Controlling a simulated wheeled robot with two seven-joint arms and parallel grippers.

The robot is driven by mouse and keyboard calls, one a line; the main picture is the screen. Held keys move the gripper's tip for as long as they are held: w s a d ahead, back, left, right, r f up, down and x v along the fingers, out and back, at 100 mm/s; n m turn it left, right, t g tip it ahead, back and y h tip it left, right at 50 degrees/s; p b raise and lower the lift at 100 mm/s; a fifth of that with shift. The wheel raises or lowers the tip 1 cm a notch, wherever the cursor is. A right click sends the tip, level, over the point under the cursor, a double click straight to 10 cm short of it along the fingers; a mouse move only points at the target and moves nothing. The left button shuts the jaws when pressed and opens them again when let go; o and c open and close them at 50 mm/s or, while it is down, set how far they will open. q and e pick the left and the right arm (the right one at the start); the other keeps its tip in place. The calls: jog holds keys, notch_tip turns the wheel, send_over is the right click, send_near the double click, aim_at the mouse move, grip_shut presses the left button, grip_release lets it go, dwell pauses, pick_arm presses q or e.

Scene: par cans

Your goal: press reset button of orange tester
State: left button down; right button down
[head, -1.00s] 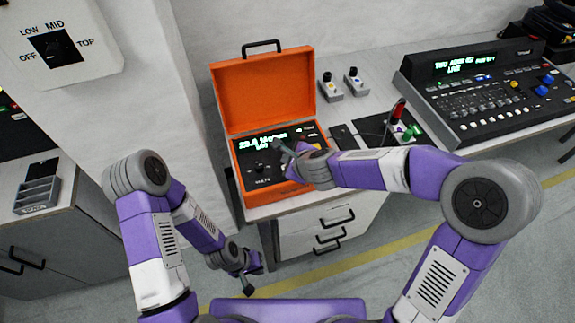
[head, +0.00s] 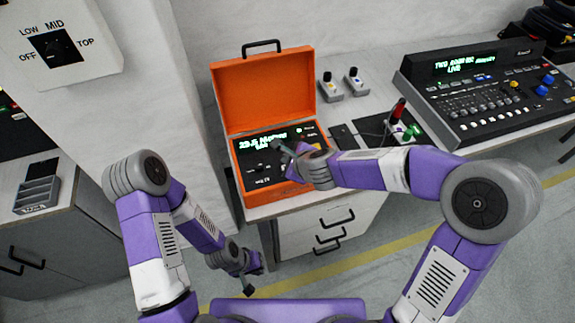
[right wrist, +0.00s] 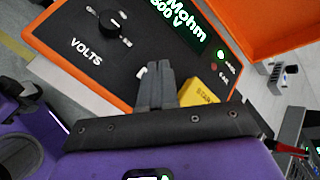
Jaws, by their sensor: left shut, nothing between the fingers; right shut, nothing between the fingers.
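The orange tester (head: 262,88) stands open on the bench, its lid raised at the back. Its black panel carries a lit green readout (head: 262,142) and a knob. In the right wrist view the panel shows a VOLTS knob (right wrist: 112,22), a readout (right wrist: 180,25) ending in "Mohm", and a yellow button (right wrist: 203,92) partly hidden by my gripper. A small white button (right wrist: 142,72) lies just left of the fingertips. My right gripper (head: 277,145) is shut and empty over the panel; its fingers (right wrist: 158,70) hide part of it. Contact cannot be told. My left gripper (head: 248,290) is shut and empty, low beside the bench.
Two small switch boxes (head: 330,87) stand behind the tester's right side. A dark plate with a red-tipped lever (head: 398,111) is to the right, then a large mixing console (head: 490,95). A wall switch (head: 57,46) is at upper left. Open floor lies in front.

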jog(key=shift+f+b, duration=0.35)
jog(key=shift+f, duration=0.05)
jog(key=shift+f+b, duration=0.35)
dwell(0.5)
jog(key=shift+r, duration=0.1)
jog(key=shift+r+p, duration=0.7)
jog(key=shift+p, duration=0.1)
jog(key=shift+r, duration=0.1)
notch_tip(320, 180, up, 5)
jog(key=p, duration=0.5)
dwell(0.7)
